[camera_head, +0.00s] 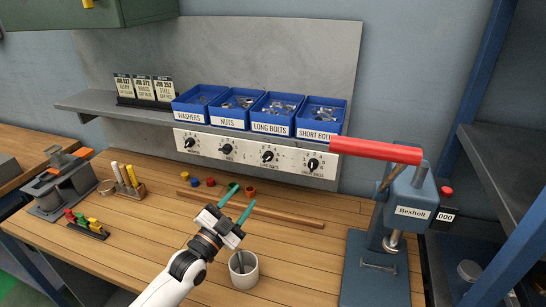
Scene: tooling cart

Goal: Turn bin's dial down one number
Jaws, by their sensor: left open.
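Four blue bins stand on the shelf, labelled WASHERS (194,104), NUTS (232,109), LONG BOLTS (271,113) and SHORT BOLTS (320,117). Below them a white panel (207,143) carries one black dial per bin: the washers dial (189,142), nuts dial (227,149), long bolts dial (267,156) and short bolts dial (313,163). Their number settings are too small to read surely. My left gripper (238,201) is open, its two green fingers apart and empty, over the bench in front of and below the panel. It touches no dial. My right gripper is not in view.
A blue press (405,205) with a red lever (375,149) stands at the right, its lever reaching near the panel's right end. A grey cup (243,270) is beside my left wrist. A wooden strip (283,217) and small coloured caps (210,182) lie below the panel. Job cards (142,88) stand on the shelf.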

